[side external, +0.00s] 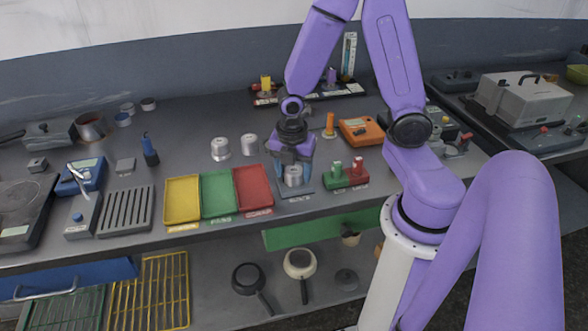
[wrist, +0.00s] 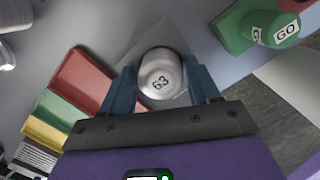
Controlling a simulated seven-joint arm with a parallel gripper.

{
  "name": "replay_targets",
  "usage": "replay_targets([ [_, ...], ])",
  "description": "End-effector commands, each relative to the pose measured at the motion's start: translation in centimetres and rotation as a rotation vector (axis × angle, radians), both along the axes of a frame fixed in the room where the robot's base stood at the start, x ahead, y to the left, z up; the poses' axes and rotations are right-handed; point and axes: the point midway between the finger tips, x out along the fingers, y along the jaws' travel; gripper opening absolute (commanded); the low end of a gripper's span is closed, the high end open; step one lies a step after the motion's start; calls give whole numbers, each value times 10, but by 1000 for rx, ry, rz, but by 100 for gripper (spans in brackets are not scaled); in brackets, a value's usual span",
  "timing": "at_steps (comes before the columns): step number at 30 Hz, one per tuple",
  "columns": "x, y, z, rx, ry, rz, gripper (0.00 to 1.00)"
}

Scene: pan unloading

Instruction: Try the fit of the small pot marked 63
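The small silver pot marked 63 (wrist: 161,76) is between the two blue fingers of my gripper (wrist: 161,80) in the wrist view, its marked top facing the camera. The fingers appear to touch it on both sides. The plate (wrist: 150,42) also shows behind the pot in the wrist view. Whether the pot rests on the plate or hangs just above it I cannot tell.
Yellow (side external: 182,201), green (side external: 218,193) and red (side external: 253,188) trays lie left of the pot. Two other silver pots (side external: 220,148) (side external: 249,145) stand behind them. The bench's front edge is near.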

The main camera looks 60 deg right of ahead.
Motion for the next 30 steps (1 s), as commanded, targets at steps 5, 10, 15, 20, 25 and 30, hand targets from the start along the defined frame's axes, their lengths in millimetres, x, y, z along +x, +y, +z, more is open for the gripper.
replay_targets([
  [5, -1, 0, 0, -1, 3, 0, 81],
  [10, -1, 0, 0, -2, 3, 0, 81],
  [15, 0, 1, 9, 0, -2, -1, 81],
  [20, 0, 4, 27, 1, -4, -1, 81],
  [25, -1, 7, 52, 1, -5, 1, 81],
  [30, -1, 10, 79, 2, -6, 1, 81],
])
